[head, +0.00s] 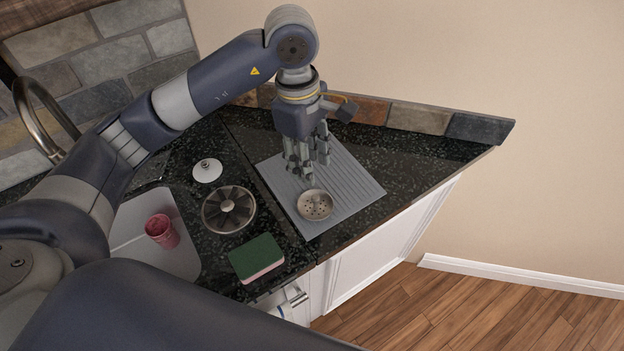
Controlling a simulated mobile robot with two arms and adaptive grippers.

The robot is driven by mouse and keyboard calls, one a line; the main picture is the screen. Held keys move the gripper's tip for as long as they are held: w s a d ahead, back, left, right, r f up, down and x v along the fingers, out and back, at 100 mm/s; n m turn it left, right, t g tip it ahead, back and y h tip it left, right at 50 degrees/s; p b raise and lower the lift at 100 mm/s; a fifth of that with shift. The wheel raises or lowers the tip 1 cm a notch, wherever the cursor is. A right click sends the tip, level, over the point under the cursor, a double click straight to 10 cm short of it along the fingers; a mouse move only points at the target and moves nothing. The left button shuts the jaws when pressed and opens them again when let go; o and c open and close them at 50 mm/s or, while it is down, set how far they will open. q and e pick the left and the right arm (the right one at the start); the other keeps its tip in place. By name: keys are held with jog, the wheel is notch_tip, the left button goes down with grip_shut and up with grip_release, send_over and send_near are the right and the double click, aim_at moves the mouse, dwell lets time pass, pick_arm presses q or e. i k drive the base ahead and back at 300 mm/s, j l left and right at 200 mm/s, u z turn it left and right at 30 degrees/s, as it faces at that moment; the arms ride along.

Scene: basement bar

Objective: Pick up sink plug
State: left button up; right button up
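A white round disc with a small metal knob (207,171), which looks like a sink plug, lies on the dark speckled counter left of the grey mat. A round perforated metal strainer with a centre post (315,206), another plug-like piece, lies on the ribbed grey mat (352,191). My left gripper (314,174) points down over the mat, just behind the strainer in the picture. Its fingers look apart, with nothing seen between them; whether they touch the mat is unclear. My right gripper is not in view.
A green-topped sponge (256,258) is at the counter's front edge. A red cup (161,231) is in the sink (184,262). A faucet (38,122) stands left. The counter's right end is clear.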

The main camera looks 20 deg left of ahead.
aim_at(208, 170)
jog(key=k+l, duration=0.25)
jog(key=k, duration=0.25)
jog(key=k+l, duration=0.2)
jog(key=k, duration=0.25)
jog(key=k+l, duration=0.25)
jog(key=k, duration=0.25)
